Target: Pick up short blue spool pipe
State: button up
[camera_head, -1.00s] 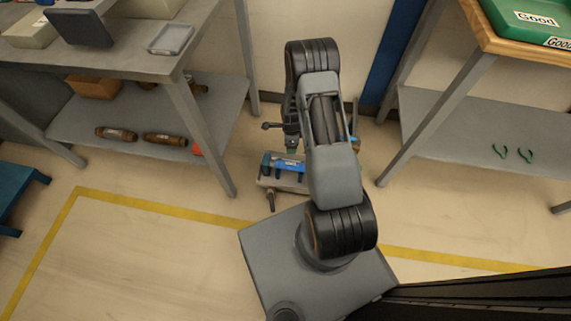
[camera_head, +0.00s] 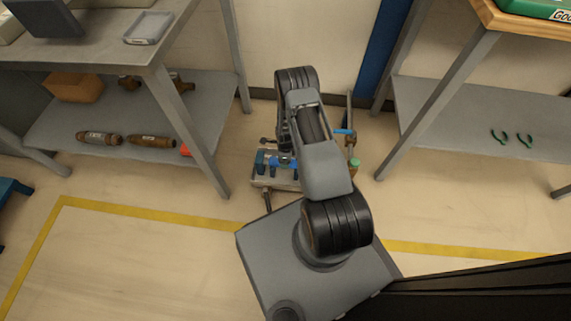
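A low grey testbench (camera_head: 263,182) stands on the floor beyond my base, between two tables. Several blue parts (camera_head: 261,158) show on its left half. One of them may be the short blue spool pipe, but they are too small and too covered to tell which. Another blue piece (camera_head: 344,131) shows at the back right of the bench, near a green-topped part (camera_head: 355,163). My arm reaches over the bench and covers its middle. My gripper is down among the blue parts, mostly hidden behind the arm, and its fingers cannot be made out.
A grey table (camera_head: 150,65) on the left has brown pipes (camera_head: 151,141) and a box (camera_head: 76,88) on its lower shelf. Yellow-lined floor (camera_head: 140,216) is clear.

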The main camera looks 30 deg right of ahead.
notch_tip(320, 180, down, 5)
jog(key=b, duration=0.3)
jog(key=shift+w+f, duration=0.1)
jog(key=shift+c, duration=0.4)
jog(key=c, duration=1.3)
